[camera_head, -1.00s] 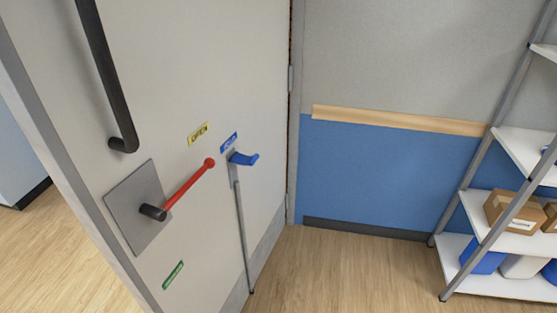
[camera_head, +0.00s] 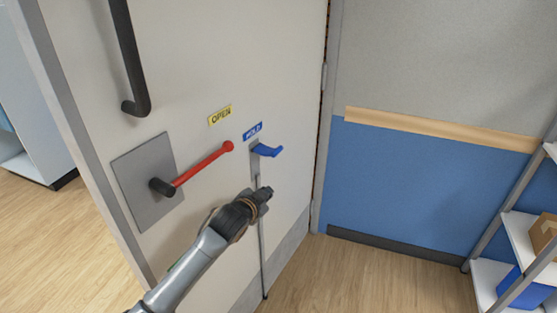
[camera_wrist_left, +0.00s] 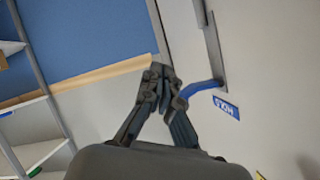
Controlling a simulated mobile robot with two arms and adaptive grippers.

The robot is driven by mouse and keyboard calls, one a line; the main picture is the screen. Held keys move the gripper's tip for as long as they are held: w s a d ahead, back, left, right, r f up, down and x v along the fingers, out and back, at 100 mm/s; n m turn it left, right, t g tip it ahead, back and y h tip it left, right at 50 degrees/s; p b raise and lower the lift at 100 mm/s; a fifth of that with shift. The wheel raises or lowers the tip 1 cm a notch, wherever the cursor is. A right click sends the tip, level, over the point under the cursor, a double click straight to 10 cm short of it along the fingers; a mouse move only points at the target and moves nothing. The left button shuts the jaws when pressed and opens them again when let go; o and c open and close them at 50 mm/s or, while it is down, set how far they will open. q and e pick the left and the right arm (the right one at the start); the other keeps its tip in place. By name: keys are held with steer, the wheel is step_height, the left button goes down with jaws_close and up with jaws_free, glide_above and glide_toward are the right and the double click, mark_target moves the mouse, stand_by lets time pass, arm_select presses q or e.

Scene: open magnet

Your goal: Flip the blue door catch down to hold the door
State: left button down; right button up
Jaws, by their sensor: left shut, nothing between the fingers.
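The blue door catch (camera_head: 267,150) sticks out from the door under the blue HOLD label (camera_head: 252,131). It is at the top of a thin grey rod (camera_head: 262,240) that runs down the door to near the floor. My left gripper (camera_head: 267,191) is shut and empty, a little below the catch. In the left wrist view the shut fingertips (camera_wrist_left: 160,72) are close beside the blue catch (camera_wrist_left: 200,88); I cannot tell whether they touch it. The door (camera_head: 215,60) stands open. My right gripper is not in view.
A red lever (camera_head: 203,163) on a grey plate and a black pull handle (camera_head: 130,60) are on the door, left of the catch. The blue and grey wall (camera_head: 420,190) is to the right. White shelves (camera_head: 530,240) with a box stand at far right. The floor between is clear.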

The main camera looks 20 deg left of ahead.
arm_select(q)
step_height(320, 180, up, 13)
steer(key=d+m+t+b, duration=0.1)
steer(key=d+t, duration=0.1)
steer(key=shift+s+r+m+h, duration=0.15)
steer(key=shift+s+m+h, duration=0.15)
steer(key=shift+s+h, duration=0.1)
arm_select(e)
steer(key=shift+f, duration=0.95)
arm_select(q)
steer(key=shift+w+d, duration=0.1)
glide_above(278, 152)
steer(key=s+d, duration=0.3)
steer(key=f, duration=0.2)
steer(key=shift+w+a+f+p, duration=0.2)
steer(key=shift+a+f+p, duration=0.2)
steer(key=shift+f, duration=0.25)
steer(key=shift+w+a+f+p, duration=0.2)
steer(key=shift+a+f+p, duration=0.1)
steer(key=shift+a+f, duration=0.45)
steer(key=shift+f, duration=0.15)
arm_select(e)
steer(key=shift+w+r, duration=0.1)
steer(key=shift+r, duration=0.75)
arm_select(q)
steer(key=shift+f, duration=0.15)
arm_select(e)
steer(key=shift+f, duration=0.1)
